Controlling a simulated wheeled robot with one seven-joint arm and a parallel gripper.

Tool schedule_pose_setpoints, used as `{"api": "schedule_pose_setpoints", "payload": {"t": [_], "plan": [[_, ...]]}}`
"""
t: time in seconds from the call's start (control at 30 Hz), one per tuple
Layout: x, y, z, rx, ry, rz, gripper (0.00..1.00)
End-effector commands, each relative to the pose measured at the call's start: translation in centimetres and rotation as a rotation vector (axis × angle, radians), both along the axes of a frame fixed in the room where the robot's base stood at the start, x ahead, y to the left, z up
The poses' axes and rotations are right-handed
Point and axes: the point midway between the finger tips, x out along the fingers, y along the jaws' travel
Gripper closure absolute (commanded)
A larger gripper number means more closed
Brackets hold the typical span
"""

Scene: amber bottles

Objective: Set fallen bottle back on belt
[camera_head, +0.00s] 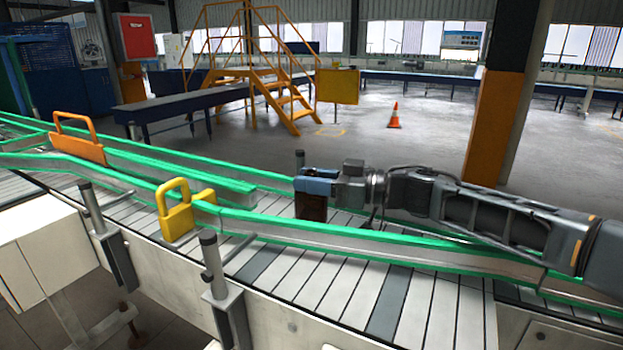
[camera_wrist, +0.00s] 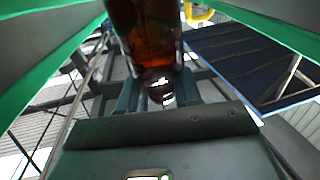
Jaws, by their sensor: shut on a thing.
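An amber bottle (camera_head: 311,207) is held in my gripper (camera_head: 316,182), which reaches in from the right over the conveyor belt (camera_head: 345,285). Its dark brown body shows below the blue jaws, looks roughly upright, and stands between the green-edged rails. The near rail hides its base, so I cannot tell whether it touches the belt. In the wrist view the bottle (camera_wrist: 147,40) comes down from the top edge to between the jaws (camera_wrist: 158,95), which are shut on it.
Green-topped guide rails (camera_head: 360,240) run along both sides of the belt. A yellow padlock-shaped piece (camera_head: 177,222) sits on the near rail, and an orange handled piece (camera_head: 78,150) stands farther left. The belt in front shows no other bottles. An orange cone (camera_head: 394,118) stands on the floor behind.

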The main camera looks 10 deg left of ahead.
Motion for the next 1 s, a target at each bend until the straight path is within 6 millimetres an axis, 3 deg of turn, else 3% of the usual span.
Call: {"api": "schedule_pose_setpoints", "payload": {"t": [0.3,0.63,0.77,1.0], "plan": [[0.0,0.0,-0.1,0.000,0.000,0.000,0.41],[0.0,-0.2,0.5,0.000,0.000,-0.001,0.41],[-0.2,-2.1,0.7,0.001,0.001,-0.002,0.41],[-1.0,-7.0,0.6,0.000,0.000,-0.002,0.41]]}}
